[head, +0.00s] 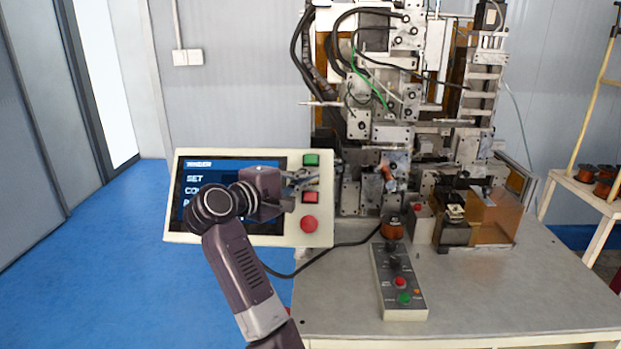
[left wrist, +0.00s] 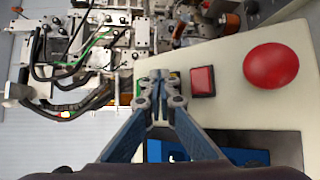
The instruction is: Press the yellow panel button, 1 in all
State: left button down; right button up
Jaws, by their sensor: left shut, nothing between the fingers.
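The cream control panel (head: 318,238) stands at the left front of the machine, with a dark screen, a green button (head: 311,160), a red square button (head: 310,197) and a large round red button (head: 308,223). My left gripper (head: 315,177) is shut and empty, its tips in front of the panel between the green and red square buttons. The yellow button is mostly hidden behind the fingers; a small yellowish sliver shows beside the tips in the left wrist view (left wrist: 175,74). I cannot tell whether the tips touch it. My right gripper is out of view.
The coil winder (head: 365,125) rises behind the panel on a grey table (head: 480,300). A small button box (head: 403,312) with a cable lies on the table to the right of the panel. A shelf with copper coils (head: 606,188) stands at the far right.

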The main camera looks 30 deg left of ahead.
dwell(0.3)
pick_arm(q)
jog(key=shift+s+d+r+p, duration=0.2)
jog(key=shift+s+r+p, duration=0.2)
jog(key=shift+p, duration=0.25)
jog(key=shift+s+d+r, duration=0.15)
jog(key=s+d+r+p, duration=0.1)
jog(key=p, duration=0.1)
jog(key=s+d+r+p, duration=0.1)
jog(key=s+r+p, duration=0.1)
jog(key=shift+s+r, duration=0.1)
